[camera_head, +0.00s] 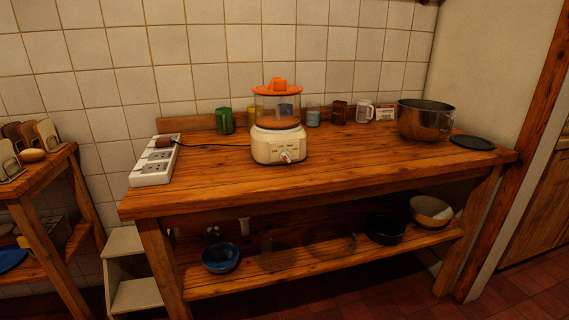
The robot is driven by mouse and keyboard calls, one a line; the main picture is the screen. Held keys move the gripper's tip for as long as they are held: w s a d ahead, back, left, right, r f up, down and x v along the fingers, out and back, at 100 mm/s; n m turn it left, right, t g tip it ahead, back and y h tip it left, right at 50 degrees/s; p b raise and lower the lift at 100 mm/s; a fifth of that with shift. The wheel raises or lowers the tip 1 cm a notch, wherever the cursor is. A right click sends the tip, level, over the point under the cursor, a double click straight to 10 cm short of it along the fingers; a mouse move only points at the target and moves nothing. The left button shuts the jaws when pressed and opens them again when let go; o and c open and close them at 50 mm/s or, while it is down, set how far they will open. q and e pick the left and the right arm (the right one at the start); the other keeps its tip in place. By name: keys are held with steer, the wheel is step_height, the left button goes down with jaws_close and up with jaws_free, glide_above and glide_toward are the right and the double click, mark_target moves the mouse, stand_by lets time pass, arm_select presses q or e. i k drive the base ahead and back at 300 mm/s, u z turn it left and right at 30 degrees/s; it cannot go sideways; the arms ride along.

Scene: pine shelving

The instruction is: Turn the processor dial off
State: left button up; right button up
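The food processor (278,143) stands upright on the wooden table, a little left of its middle. It has a cream base, a clear bowl and an orange lid (278,87). The processor dial (287,157) is a small knob low on the front of the base, facing me. Its exact setting is too small to tell. A dark cord runs from the processor to a white power strip (155,162) at the table's left end. Neither of my grippers is in view.
A metal bowl (424,120) and a dark round lid (472,143) stand at the right. Several mugs, including a green one (225,121), line the back. The table's front (330,180) is clear. A step stool (131,270) stands at the lower left.

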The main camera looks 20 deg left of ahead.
mark_target(286, 155)
steer(key=z, duration=0.45)
steer(key=k, duration=1.15)
steer(key=u, duration=0.4)
steer(key=i, duration=1.7)
steer(key=z, duration=0.7)
